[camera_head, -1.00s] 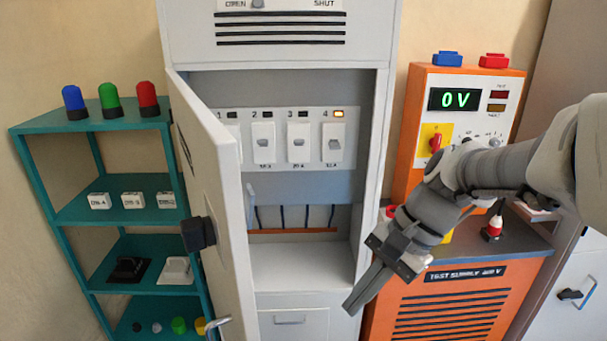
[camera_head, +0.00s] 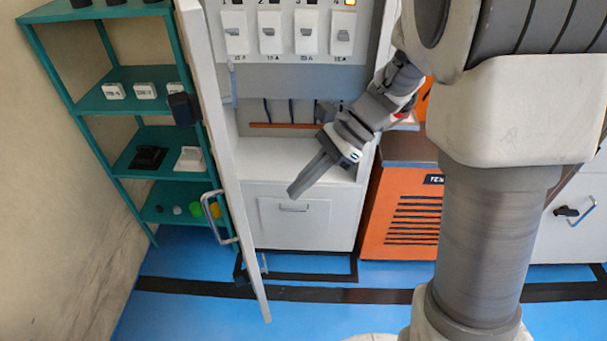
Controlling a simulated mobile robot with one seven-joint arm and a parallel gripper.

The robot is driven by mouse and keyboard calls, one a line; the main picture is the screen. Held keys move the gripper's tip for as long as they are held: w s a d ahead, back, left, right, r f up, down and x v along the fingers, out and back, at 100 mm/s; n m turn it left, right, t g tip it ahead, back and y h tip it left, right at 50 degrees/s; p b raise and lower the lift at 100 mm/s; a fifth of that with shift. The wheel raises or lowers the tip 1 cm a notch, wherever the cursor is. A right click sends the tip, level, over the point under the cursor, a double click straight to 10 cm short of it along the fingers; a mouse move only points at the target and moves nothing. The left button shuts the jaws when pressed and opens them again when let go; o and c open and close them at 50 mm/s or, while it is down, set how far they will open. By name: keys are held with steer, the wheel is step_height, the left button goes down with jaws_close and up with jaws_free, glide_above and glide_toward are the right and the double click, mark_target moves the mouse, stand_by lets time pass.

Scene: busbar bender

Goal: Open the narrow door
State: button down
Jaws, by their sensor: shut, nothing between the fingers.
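The tall narrow white door (camera_head: 222,160) of the grey-white cabinet stands open, swung out toward me on its left side and seen nearly edge-on. A metal bar handle (camera_head: 215,217) and a black knob (camera_head: 182,109) stick out from its left face. My gripper (camera_head: 293,193) is shut and empty. It points down and left in front of the cabinet's lower opening, to the right of the door and apart from it in the picture. My arm covers part of the cabinet's right side.
Inside the cabinet is a switch panel (camera_head: 285,32). A lower front panel (camera_head: 292,222) has a small handle. A teal shelf (camera_head: 125,75) stands close left of the door, and an orange unit (camera_head: 405,212) stands right. Blue floor (camera_head: 190,262) is open in front.

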steer(key=s+a+f, duration=0.2)
steer(key=a+f, duration=0.2)
steer(key=a, duration=0.3)
steer(key=shift+s+a, duration=0.2)
steer(key=shift+s, duration=0.2)
